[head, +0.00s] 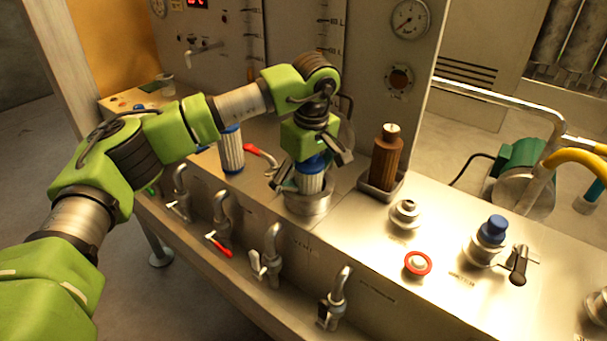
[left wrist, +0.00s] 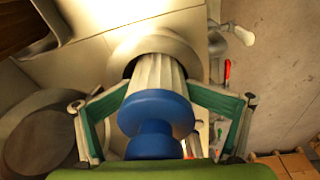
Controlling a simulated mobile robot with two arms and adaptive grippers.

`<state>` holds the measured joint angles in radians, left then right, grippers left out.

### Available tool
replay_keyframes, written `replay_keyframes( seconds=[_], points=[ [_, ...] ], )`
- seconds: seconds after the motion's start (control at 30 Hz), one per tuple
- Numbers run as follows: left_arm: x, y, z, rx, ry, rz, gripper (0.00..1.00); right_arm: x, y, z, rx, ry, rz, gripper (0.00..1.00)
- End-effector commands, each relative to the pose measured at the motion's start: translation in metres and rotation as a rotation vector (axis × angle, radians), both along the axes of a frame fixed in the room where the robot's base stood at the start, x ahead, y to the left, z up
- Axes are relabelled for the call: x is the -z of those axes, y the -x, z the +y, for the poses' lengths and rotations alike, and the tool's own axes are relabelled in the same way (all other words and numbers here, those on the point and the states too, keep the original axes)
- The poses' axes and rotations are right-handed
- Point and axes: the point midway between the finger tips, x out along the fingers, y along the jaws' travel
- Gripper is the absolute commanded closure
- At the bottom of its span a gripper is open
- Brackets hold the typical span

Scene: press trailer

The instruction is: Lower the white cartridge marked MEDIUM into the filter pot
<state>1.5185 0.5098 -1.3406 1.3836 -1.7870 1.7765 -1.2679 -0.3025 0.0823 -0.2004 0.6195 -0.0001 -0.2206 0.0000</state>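A white pleated cartridge with a blue cap (head: 313,183) is held by my left gripper (head: 312,172). It also shows in the left wrist view (left wrist: 158,75), with the fingers closed in on both sides just below the blue cap. No marking is legible on it. The steel filter pot (head: 308,204) is directly below. The cartridge's lower end is at the pot's dark mouth (left wrist: 190,62); how deep it sits I cannot tell. A second white cartridge (head: 230,152) stands on the bench to the left. My right gripper is not in view.
A brown cartridge (head: 388,155) stands in a small tray right of the pot. Several taps, one with a red lever (head: 218,245), line the bench front. A gauge panel (head: 375,60) rises behind. A red-ringed button (head: 418,264) and a blue-topped fitting (head: 491,232) are to the right.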

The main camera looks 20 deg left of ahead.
Motion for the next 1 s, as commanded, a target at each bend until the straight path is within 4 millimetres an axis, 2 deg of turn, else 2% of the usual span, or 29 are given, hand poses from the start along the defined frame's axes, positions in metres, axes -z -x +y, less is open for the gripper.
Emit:
replay_keyframes(
  seconds=[0.03, 0.37, 0.47, 0.8, 1.0],
  points=[
    [0.022, 0.007, -0.004, 0.017, -0.007, 0.035, 0.33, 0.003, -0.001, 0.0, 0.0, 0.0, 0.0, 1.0],
    [0.015, 0.007, -0.004, 0.02, -0.005, 0.033, 0.33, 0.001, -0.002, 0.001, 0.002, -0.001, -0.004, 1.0],
    [0.001, 0.009, -0.005, 0.021, -0.004, 0.029, 0.33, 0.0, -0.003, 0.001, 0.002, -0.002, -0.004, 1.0],
    [-0.078, 0.018, -0.007, 0.013, -0.001, 0.005, 0.33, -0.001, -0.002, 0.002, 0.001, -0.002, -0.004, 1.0],
    [-0.108, 0.023, -0.008, 0.009, 0.001, 0.0, 0.33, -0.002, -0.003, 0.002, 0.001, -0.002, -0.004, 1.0]
  ],
)
